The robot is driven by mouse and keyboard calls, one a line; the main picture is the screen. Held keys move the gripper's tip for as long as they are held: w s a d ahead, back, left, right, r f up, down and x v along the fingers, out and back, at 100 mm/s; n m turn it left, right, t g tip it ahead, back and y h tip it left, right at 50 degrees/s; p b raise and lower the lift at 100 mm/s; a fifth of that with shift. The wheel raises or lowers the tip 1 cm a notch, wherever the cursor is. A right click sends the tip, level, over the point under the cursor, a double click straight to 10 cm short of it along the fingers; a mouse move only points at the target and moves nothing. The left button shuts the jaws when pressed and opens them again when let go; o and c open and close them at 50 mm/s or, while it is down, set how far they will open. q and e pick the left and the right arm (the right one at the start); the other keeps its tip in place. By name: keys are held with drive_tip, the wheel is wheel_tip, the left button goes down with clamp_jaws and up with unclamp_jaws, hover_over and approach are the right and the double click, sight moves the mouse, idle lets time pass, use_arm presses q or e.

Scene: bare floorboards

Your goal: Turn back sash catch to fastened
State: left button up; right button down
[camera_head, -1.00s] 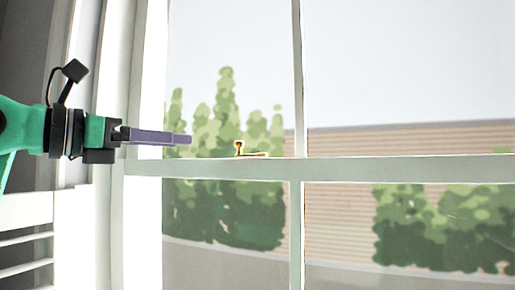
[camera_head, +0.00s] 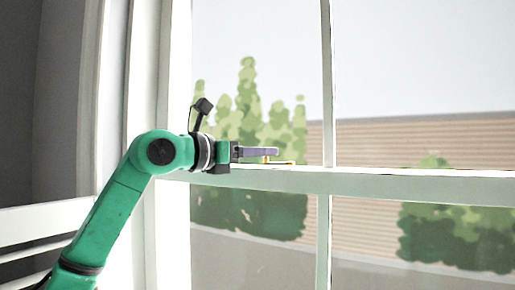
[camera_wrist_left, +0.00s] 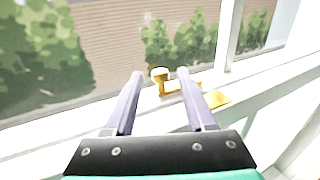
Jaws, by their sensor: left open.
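The gold sash catch (camera_head: 287,162) sits on the white meeting rail (camera_head: 400,185) of the window, partly hidden behind my left gripper (camera_head: 277,152) in the head view. In the left wrist view the catch shows a round knob (camera_wrist_left: 160,75) and a gold arm beside it, with another gold piece (camera_wrist_left: 218,99) to the right on the rail. My left gripper also shows there (camera_wrist_left: 160,72), its two purple fingers apart, with the knob seen between the fingertips. I cannot tell whether a finger touches the catch. My right gripper is not in view.
A vertical white glazing bar (camera_head: 327,80) stands to the right of the catch. The white window frame (camera_head: 172,70) stands at the left, behind my left arm. A slatted white panel (camera_head: 40,220) is at lower left. The rail to the right is clear.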

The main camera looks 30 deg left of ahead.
use_arm(q)
drive_tip(key=shift+s, duration=0.1)
drive_tip(key=shift+c, duration=0.3)
clamp_jaws()
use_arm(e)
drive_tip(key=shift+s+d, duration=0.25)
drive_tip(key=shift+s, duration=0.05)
